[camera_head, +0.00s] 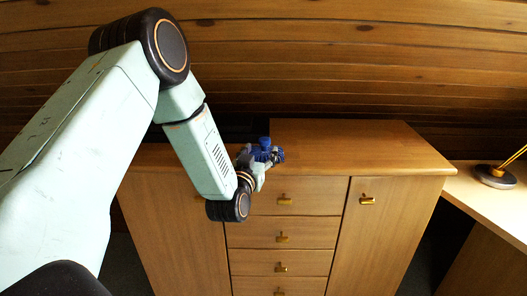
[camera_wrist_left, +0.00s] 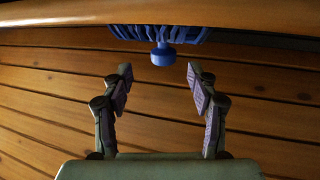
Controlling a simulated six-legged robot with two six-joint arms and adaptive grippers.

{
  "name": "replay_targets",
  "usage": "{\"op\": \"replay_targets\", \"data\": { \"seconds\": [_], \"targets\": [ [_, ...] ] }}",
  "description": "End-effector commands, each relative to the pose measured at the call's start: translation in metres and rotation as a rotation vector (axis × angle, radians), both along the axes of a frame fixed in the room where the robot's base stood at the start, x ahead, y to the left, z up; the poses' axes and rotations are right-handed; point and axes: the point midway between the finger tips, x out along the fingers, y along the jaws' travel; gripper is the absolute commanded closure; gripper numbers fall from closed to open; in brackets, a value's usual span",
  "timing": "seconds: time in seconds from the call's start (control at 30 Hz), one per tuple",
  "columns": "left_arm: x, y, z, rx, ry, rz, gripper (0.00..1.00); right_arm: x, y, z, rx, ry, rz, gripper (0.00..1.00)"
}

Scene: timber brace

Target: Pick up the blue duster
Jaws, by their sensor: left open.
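The blue duster (camera_head: 264,146) is at the front of the wooden cabinet's top in the head view, partly hidden by my left gripper (camera_head: 262,164). In the left wrist view, the duster (camera_wrist_left: 163,54) shows at the top as a rounded blue knob with a ribbed blue part behind it, against the wooden top. My left gripper (camera_wrist_left: 160,84) is open, its two fingers apart with nothing between them. The knob lies just beyond the fingertips, roughly centred in the gap, and seems apart from both fingers. My right gripper is not in view.
The cabinet (camera_head: 350,140) has several drawers in the middle and a door on each side, with brass handles. Its top is clear right of the duster. A plank wall (camera_head: 330,60) stands behind. A desk (camera_head: 480,195) with a lamp base (camera_head: 495,177) is at the right.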

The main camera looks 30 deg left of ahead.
Motion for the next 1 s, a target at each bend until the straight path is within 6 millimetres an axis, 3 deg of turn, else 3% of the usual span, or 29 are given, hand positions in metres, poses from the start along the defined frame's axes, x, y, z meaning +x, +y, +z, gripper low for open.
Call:
{"op": "replay_targets", "data": {
  "seconds": [0.5, 0.83, 1.0],
  "targets": [
    [0.056, 0.021, -0.002, 0.0, 0.0, -0.001, 0.41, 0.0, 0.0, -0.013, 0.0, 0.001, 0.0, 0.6],
    [0.063, 0.026, -0.002, -0.002, 0.002, 0.0, 0.41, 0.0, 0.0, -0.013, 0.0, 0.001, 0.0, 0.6],
    [0.062, 0.026, -0.002, -0.001, 0.002, 0.0, 0.55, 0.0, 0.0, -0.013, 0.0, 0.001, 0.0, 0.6]
  ]
}}
